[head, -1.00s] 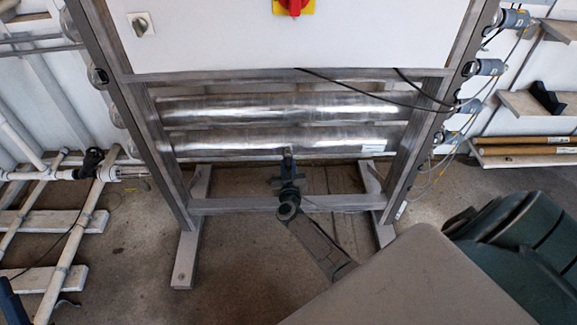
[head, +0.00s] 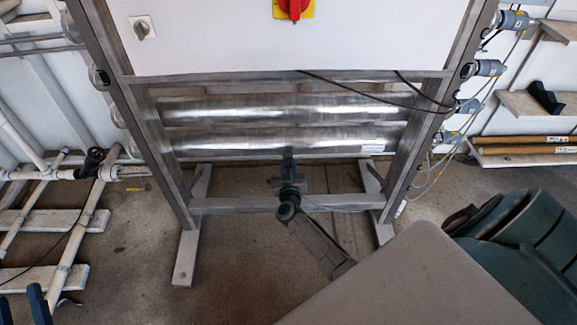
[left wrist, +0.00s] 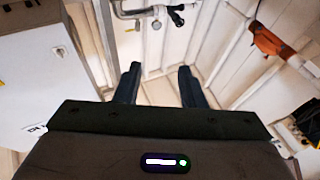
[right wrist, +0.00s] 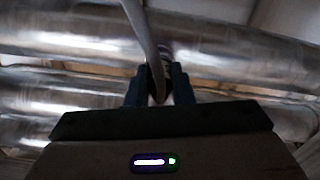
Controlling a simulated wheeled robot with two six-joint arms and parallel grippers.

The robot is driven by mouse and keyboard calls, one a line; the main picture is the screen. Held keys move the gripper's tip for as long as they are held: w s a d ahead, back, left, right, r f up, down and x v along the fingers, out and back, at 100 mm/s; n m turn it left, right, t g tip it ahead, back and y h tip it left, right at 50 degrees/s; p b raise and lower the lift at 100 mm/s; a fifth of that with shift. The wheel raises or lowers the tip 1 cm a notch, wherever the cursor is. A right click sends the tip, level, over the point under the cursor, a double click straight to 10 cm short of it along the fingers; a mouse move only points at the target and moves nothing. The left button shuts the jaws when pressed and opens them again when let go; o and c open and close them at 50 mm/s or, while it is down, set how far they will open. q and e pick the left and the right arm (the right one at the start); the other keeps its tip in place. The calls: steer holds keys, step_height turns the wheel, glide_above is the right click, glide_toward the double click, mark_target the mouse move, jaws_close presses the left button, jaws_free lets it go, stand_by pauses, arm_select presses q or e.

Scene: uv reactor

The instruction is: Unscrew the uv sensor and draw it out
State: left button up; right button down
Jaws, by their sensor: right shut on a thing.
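My right gripper (head: 288,170) is at the underside of the lower shiny reactor tube (head: 235,141), near the middle of the frame. In the right wrist view its fingers (right wrist: 160,82) are close together around the uv sensor (right wrist: 167,72), a small dark part with a pale band. A grey cable (right wrist: 146,40) hangs across it and hides much of it. In the head view the sensor cannot be made out behind the gripper. My left gripper (head: 22,304) shows at the lower left corner. In the left wrist view its fingers (left wrist: 159,83) are apart with nothing between them.
A steel frame (head: 165,150) with a lower crossbar (head: 240,205) surrounds the tubes. A white cabinet (head: 220,40) with a red switch (head: 294,6) is above. White pipes (head: 75,245) lie at left. Wooden shelves (head: 530,110) are at right. The concrete floor in front is partly clear.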

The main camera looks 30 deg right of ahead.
steer(key=shift+n+p, duration=0.35)
steer(key=shift+n, duration=0.05)
steer(key=shift+p, duration=0.3)
steer(key=shift+n+p, duration=0.35)
steer(key=shift+n, duration=0.15)
steer(key=shift+n+p, duration=0.3)
arm_select(q)
steer(key=s+f+g, duration=0.2)
steer(key=f+g, duration=0.2)
steer(key=f, duration=0.3)
steer(key=s+d+f+g, duration=0.1)
steer(key=s+f+g, duration=0.2)
steer(key=f+g, duration=0.2)
step_height(320, 180, down, 3)
steer(key=shift+s+d+r+n, duration=0.15)
steer(key=shift+r+n, duration=0.05)
steer(key=shift+n, duration=0.2)
